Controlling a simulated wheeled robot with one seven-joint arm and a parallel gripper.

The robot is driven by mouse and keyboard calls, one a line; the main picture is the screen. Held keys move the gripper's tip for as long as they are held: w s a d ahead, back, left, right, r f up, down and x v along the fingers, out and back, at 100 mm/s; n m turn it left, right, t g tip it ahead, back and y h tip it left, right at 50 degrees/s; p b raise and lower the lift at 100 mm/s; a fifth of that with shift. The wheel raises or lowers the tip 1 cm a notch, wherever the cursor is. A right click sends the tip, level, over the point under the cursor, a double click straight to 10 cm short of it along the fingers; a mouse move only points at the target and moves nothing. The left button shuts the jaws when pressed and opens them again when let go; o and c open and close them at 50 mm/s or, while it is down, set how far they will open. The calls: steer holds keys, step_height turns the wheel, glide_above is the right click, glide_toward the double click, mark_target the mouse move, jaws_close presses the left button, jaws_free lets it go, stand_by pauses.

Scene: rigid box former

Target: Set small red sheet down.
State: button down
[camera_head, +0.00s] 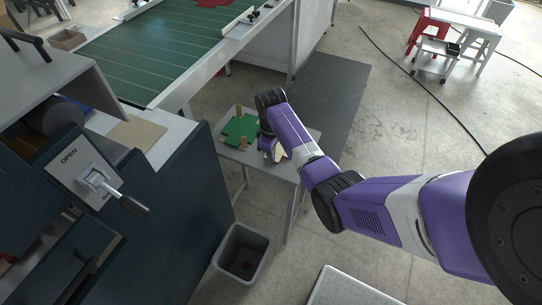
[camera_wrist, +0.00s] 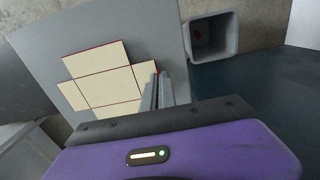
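The small red sheet (camera_wrist: 103,82) is a cross-shaped flat blank. In the wrist view it shows a cream face with thin red edges and red crease lines. Its right flap reaches the fingers of my gripper (camera_wrist: 157,88), which are close together and appear shut on it. In the head view my gripper (camera_head: 268,152) is low over the small grey table (camera_head: 296,171), and part of a cream piece shows beside it. I cannot tell whether the sheet touches the tabletop.
A green sheet (camera_head: 236,127) with tan pieces lies on the table's left part. A grey bin (camera_head: 245,247) with something red inside stands on the floor nearby. A dark cabinet (camera_head: 185,205) is at the left, and a green conveyor (camera_head: 150,45) is behind.

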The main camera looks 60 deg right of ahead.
steer(key=shift+f, duration=0.2)
steer(key=shift+f, duration=0.2)
steer(key=c, duration=1.7)
jaws_free()
